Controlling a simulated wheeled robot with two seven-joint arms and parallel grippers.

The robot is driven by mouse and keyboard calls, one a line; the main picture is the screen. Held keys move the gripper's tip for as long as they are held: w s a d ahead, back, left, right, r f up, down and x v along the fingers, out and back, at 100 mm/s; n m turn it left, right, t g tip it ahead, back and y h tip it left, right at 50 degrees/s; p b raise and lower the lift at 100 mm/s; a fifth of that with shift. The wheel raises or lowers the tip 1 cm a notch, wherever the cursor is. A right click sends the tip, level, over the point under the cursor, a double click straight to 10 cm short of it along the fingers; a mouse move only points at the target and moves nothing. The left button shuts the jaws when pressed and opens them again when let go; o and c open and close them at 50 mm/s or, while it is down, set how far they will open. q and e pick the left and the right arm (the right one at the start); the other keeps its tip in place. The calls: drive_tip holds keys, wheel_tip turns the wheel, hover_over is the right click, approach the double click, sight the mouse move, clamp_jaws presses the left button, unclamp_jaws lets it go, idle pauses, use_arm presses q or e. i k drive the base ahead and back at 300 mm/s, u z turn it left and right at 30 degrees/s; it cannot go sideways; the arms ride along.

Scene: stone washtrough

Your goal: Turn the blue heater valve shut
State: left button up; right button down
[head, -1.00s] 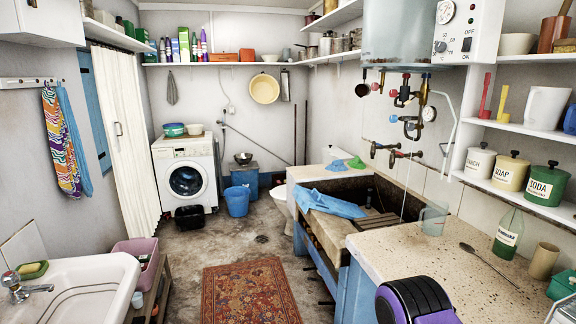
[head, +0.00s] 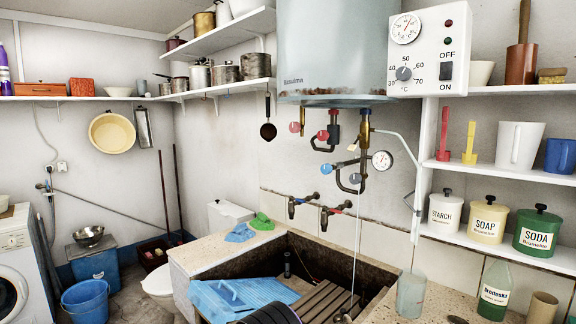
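Under the water heater (head: 333,45) hangs dark pipework with round valve knobs. Red knobs (head: 323,135) sit higher up. I cannot tell from the knobs how far any valve is turned. A round white gauge (head: 382,160) is beside the pipe. A thin pale line runs down from the pipework into the trough; I cannot tell whether it is water.
The stone trough (head: 218,246) stands below, with wooden slats and a blue cloth (head: 228,299). Wall taps (head: 331,212) stick out above it. A clear jug (head: 411,293) and a green bottle (head: 494,290) stand at right. The heater's control panel (head: 429,52) hangs beside shelves of canisters.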

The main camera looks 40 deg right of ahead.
sight(326, 168)
drive_tip(key=i, duration=2.4)
drive_tip(key=z, duration=3.35)
